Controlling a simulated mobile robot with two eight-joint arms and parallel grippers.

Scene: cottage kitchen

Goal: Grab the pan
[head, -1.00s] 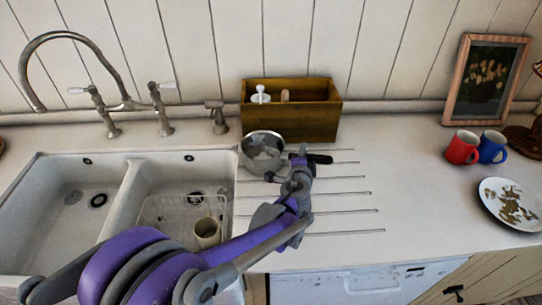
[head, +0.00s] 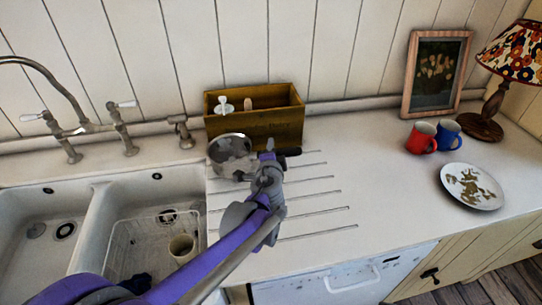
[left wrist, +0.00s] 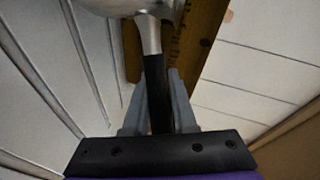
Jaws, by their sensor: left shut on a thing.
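The small metal pan (head: 230,158) is at the right edge of the sink, in front of the wooden box. Its black handle (head: 293,152) points to the right. My left gripper (head: 271,158) is shut on the handle, and the arm hides part of it. In the left wrist view the black handle (left wrist: 157,88) runs between the two fingers, with the metal pan body (left wrist: 128,6) cut off at the top. I cannot tell whether the pan is clear of the counter. My right gripper is not in view.
The wooden box (head: 255,128) stands close behind the pan. A double sink (head: 95,225) with a rack and beige cup (head: 182,247) lies left. Red (head: 421,139) and blue (head: 447,136) mugs, a plate (head: 484,200) and a lamp (head: 510,55) stand right. The middle counter is clear.

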